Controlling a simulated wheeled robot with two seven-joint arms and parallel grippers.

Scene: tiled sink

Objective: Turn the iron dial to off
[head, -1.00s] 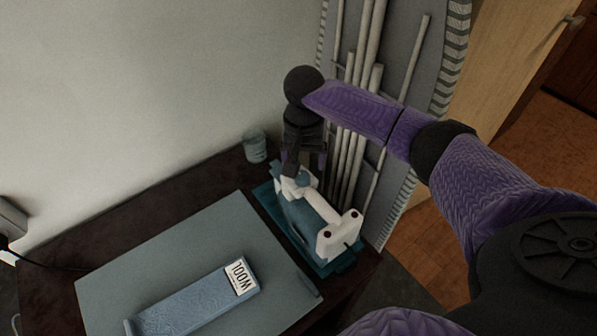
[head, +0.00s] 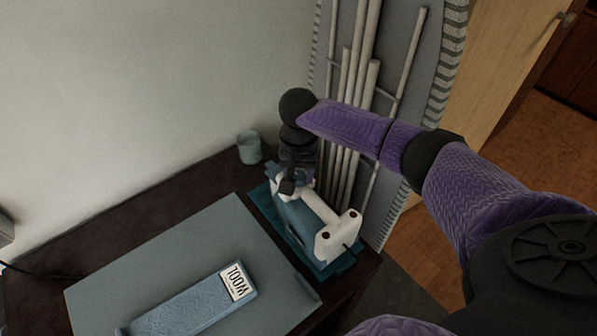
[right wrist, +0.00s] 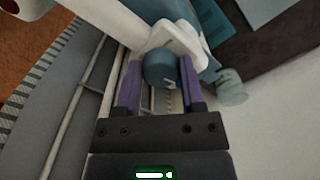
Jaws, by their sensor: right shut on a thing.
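The iron (head: 330,236), white and teal, stands on a teal stand (head: 258,199) at the table's right end. Its round blue dial (right wrist: 159,68) shows in the right wrist view between the two purple fingers of my right gripper (right wrist: 160,75). The gripper is shut on the dial. In the head view my right gripper (head: 297,182) comes down from above on the far end of the iron and mostly hides the dial. I cannot read any dial mark. My left gripper is out of view.
A teal cup (head: 249,148) stands close behind the iron by the wall. A grey board (head: 110,290) with a blue box marked WOOL (head: 195,302) lies left of the iron. An upright grey panel with pale rods (head: 355,100) stands close behind my right arm.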

